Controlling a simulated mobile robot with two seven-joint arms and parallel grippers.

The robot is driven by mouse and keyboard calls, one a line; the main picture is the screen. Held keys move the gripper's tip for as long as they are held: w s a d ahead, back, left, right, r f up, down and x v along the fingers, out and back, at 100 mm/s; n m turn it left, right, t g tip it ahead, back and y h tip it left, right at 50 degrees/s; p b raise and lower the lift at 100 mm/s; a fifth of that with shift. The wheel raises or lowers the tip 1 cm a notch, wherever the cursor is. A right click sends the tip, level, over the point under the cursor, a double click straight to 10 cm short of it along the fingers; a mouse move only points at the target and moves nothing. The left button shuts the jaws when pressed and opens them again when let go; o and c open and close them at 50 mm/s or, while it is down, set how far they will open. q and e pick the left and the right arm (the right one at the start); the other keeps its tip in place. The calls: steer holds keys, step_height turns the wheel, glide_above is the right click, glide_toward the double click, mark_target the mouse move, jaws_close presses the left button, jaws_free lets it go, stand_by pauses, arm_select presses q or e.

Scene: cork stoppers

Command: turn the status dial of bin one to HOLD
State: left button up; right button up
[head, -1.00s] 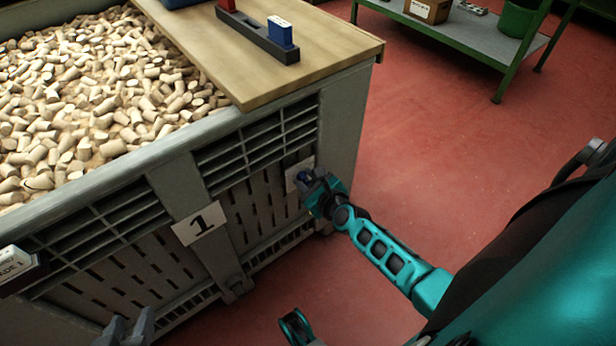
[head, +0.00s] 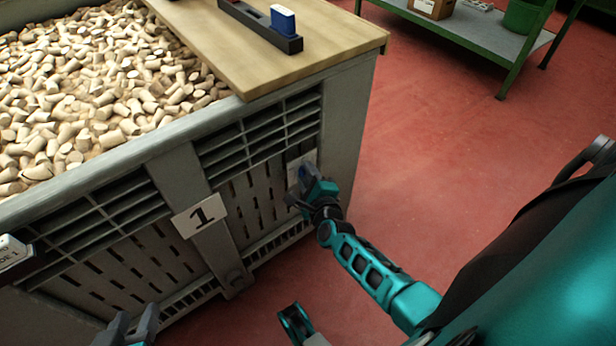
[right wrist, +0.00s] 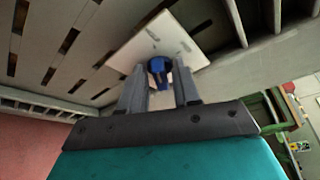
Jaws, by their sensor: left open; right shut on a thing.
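Bin one is the grey slatted bin (head: 178,168) filled with corks, with a white "1" card (head: 199,216) on its side. A white plate (head: 303,158) is fixed to the bin's side near its right corner. The blue status dial (right wrist: 159,69) sits on this plate (right wrist: 143,47) in the right wrist view. My right gripper (head: 302,180) is shut on the dial, a finger on each side. The plate's markings are too small to read and partly hidden, so I cannot tell the dial's setting. My left gripper (head: 131,328) is open and empty at the bottom left.
A green shelf bench (head: 470,35) stands at the back right. The red floor (head: 450,140) between is clear.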

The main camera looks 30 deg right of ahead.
arm_select(q)
steer(key=shift+w+r, duration=0.15)
stand_by(0.3)
arm_select(e)
steer(key=o, duration=0.7)
steer(key=shift+o, duration=0.2)
